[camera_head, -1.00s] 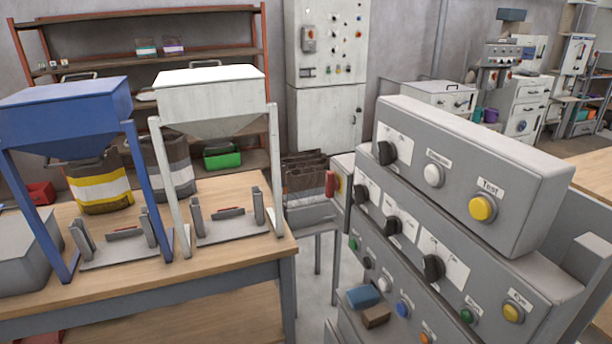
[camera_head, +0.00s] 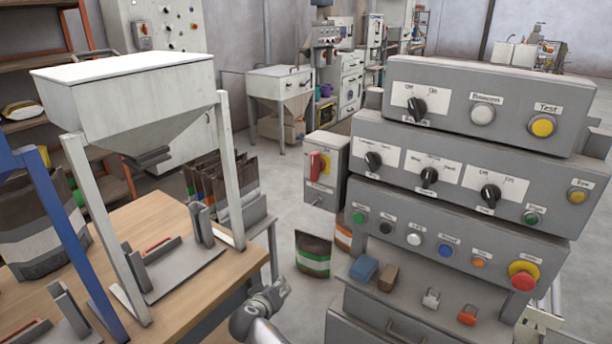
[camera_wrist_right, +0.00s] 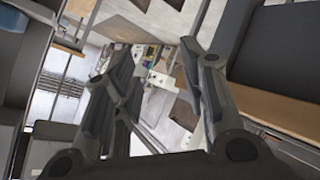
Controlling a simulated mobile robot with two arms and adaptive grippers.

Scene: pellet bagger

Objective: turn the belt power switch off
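A grey box on the console's left side carries a red rotary handle (camera_head: 317,166) on a yellow plate. The handle stands roughly upright; its label is too small to read. Black knobs with Off/On plates also sit on the console: a top knob (camera_head: 417,108) and a lower right knob (camera_head: 490,196). I cannot read which label names the belt. My right gripper (camera_head: 272,297) is low, between the table and the console, below and left of the red handle and apart from it. In the right wrist view its fingers (camera_wrist_right: 158,85) are spread with nothing between them. My left gripper is not in view.
The stepped grey console (camera_head: 470,80) has several buttons and a red emergency stop (camera_head: 523,275). A wooden table (camera_head: 215,285) with a white hopper (camera_head: 135,100) stands left. Bags (camera_head: 313,254) stand on the floor between them. Free space lies before the red-handled box.

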